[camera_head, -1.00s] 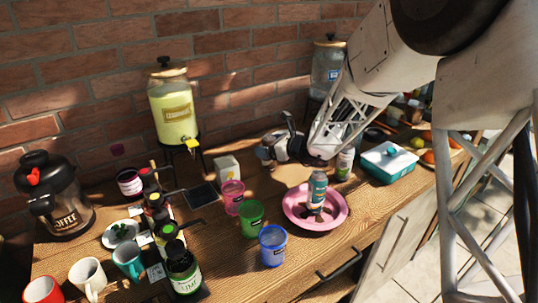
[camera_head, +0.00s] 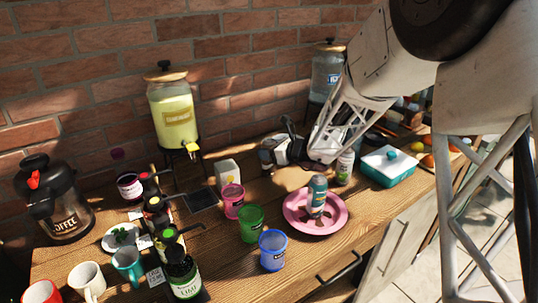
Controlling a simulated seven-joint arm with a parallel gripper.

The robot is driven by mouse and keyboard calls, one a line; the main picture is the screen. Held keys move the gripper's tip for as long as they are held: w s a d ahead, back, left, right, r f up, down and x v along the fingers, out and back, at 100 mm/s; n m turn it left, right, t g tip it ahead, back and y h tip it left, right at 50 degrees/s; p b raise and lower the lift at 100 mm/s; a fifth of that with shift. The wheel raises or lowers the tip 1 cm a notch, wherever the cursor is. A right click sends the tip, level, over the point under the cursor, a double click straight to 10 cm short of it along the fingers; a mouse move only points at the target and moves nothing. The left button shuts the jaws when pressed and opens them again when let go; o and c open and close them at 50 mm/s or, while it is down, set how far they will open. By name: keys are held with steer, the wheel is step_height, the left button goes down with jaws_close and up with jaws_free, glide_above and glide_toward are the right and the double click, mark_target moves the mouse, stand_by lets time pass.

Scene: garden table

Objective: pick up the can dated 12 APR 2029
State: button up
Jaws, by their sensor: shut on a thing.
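My gripper (camera_head: 280,151) is behind the pink plate, left of the arm's white lattice link. It is shut on a small, dark grey, can-like thing (camera_head: 266,156), mostly hidden by the fingers. No date can be read on it. A teal can-like container (camera_head: 317,189) stands upright on the pink plate (camera_head: 333,226). A white and green container (camera_head: 344,167) stands behind the plate, to the right of my gripper. No date is legible on either of these.
Pink (camera_head: 231,201), green (camera_head: 250,223) and blue (camera_head: 272,250) cups stand left of the plate. A white and teal box (camera_head: 389,166) is to the right. A yellow drink dispenser (camera_head: 174,113) stands behind. Bottles and mugs crowd the left; the front right tabletop is clear.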

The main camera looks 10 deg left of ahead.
steer(key=shift+r, duration=0.15)
steer(key=shift+r, duration=4.85)
